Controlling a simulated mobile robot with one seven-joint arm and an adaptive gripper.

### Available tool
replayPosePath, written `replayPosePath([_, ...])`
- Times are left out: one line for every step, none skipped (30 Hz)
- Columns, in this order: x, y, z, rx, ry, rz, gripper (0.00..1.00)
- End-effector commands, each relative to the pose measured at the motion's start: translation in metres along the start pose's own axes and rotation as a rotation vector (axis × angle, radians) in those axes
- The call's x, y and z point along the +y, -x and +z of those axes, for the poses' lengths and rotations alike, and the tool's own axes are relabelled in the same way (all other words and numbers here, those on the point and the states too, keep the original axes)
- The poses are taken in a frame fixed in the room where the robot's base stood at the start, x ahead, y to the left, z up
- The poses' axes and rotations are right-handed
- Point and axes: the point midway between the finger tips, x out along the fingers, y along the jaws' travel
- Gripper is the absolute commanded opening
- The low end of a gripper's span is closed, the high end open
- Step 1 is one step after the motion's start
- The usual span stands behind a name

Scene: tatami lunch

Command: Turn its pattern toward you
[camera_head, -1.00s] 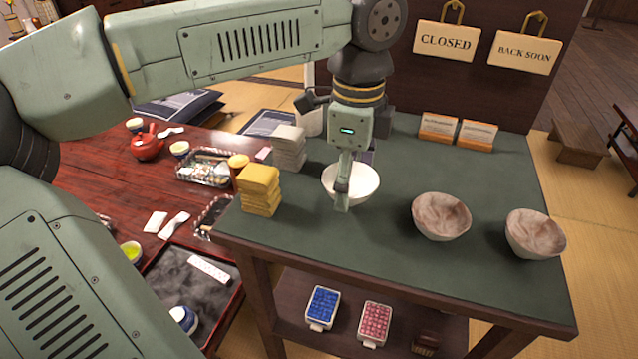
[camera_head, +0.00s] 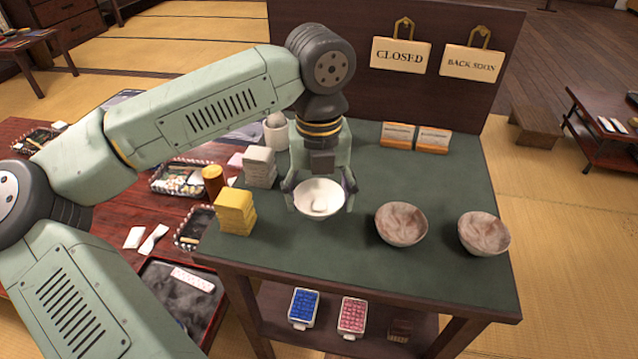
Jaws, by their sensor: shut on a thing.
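A white bowl (camera_head: 319,199) is between the fingers of my gripper (camera_head: 320,190), near the left part of the green-topped table (camera_head: 290,258). The fingers press on its left and right sides. The bowl's mouth is tilted toward me and a pale rounded shape shows inside. I cannot tell whether the bowl touches the table top. No clear pattern shows on the part of it that I see. Two brown-and-grey bowls, a middle one (camera_head: 401,224) and a right one (camera_head: 483,233), stand to its right.
A yellow cloth stack (camera_head: 235,211) and a grey-white stack (camera_head: 260,167) stand left of the bowl. Two small orange-and-white cards (camera_head: 398,136) stand at the back. Blue (camera_head: 303,307) and pink (camera_head: 353,316) boxes sit on the lower shelf.

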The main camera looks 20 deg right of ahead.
Motion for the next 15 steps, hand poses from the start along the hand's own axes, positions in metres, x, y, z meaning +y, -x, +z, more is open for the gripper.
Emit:
replayPosePath([-0.0008, 0.0041, -0.0003, 0.002, -0.061, -0.004, 0.4])
replayPosePath([-0.001, 0.004, -0.0005, 0.003, -0.099, -0.005, 0.4])
replayPosePath([-0.0002, -0.003, 0.0002, 0.0, -0.162, -0.001, 0.4])
replayPosePath([0.0, -0.0038, 0.0003, -0.001, -0.209, 0.0, 0.4])
replayPosePath([0.0001, -0.0036, 0.0003, -0.001, -0.258, 0.001, 0.4])
replayPosePath([0.0002, -0.0036, 0.0004, -0.001, -0.322, 0.001, 0.4])
replayPosePath([0.0001, -0.0033, 0.0004, -0.001, -0.37, 0.001, 0.4])
replayPosePath([0.0001, -0.0032, 0.0005, -0.001, -0.418, 0.0, 0.4])
replayPosePath([-0.0001, -0.0029, 0.0005, -0.002, -0.482, 0.0, 0.4])
replayPosePath([-0.0001, -0.0028, 0.0005, -0.002, -0.531, -0.001, 0.4])
replayPosePath([-0.0002, -0.0026, 0.0005, -0.001, -0.578, -0.001, 0.4])
replayPosePath([-0.0001, -0.0025, 0.0004, -0.001, -0.64, -0.001, 0.4])
replayPosePath([-0.0001, -0.0023, 0.0003, 0.0, -0.686, -0.001, 0.4])
replayPosePath([0.0, -0.0022, 0.0003, 0.0, -0.729, -0.001, 0.4])
replayPosePath([0.0003, -0.0057, 0.0002, 0.001, -0.745, 0.0, 0.4])
